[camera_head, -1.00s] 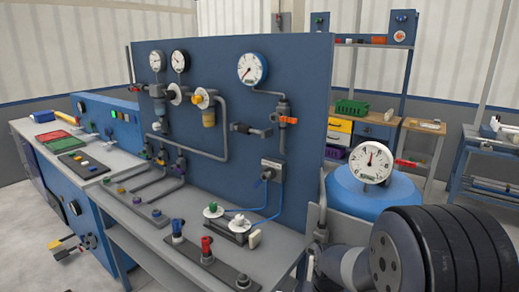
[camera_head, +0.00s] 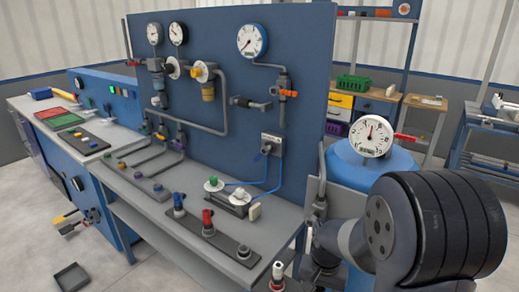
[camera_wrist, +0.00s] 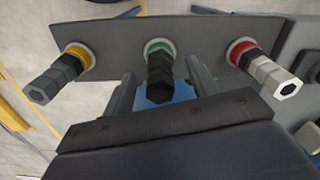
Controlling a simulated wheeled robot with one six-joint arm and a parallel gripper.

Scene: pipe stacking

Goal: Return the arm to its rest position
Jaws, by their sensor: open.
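My gripper (camera_wrist: 162,80) shows in the wrist view, its two fingers apart. A black pipe stack (camera_wrist: 160,72) on a green ring stands between the fingers in that picture; I cannot tell whether they touch it. Another black and white stack (camera_wrist: 265,70) on a red ring is at the right. All rise from a dark grey plate (camera_wrist: 200,35). In the head view my arm (camera_head: 430,230) fills the lower right; the gripper is hidden there.
A blue panel workbench (camera_head: 300,90) with gauges and pipes fills the middle. A blue tank (camera_head: 350,165) with a gauge stands behind my arm. A small red piece with a white top (camera_head: 277,272) shows at the bottom edge. A black tray (camera_head: 72,278) lies on the floor at lower left.

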